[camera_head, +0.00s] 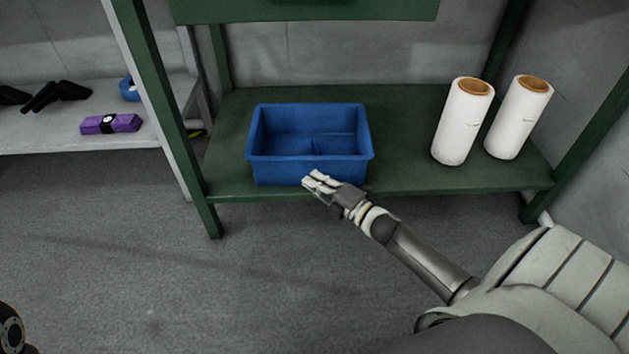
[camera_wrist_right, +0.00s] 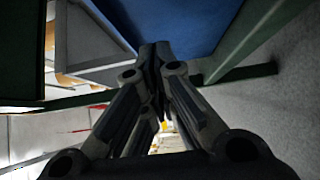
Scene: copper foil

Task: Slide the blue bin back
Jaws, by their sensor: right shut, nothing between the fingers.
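The blue bin (camera_head: 280,171) stands upright on the green shelf (camera_head: 400,113), with its front wall near the shelf's front edge. It looks empty inside, with a low ridge on its floor. My right gripper (camera_head: 310,180) is shut and empty, at the lower front of the bin, right of its middle. I cannot tell whether the fingertips touch the bin's front wall. In the right wrist view, the shut fingers (camera_wrist_right: 154,50) point toward the blue bin (camera_wrist_right: 190,20). My left gripper is not in view; only a dark round part of my body shows at the lower left.
Two white rolls (camera_head: 462,122) (camera_head: 519,118) stand on the shelf right of the bin, with clear shelf between. Green posts (camera_head: 160,90) frame the shelf. A grey shelf (camera_head: 80,146) at the left holds a purple box (camera_head: 110,124) and black items. Bare shelf lies behind the bin.

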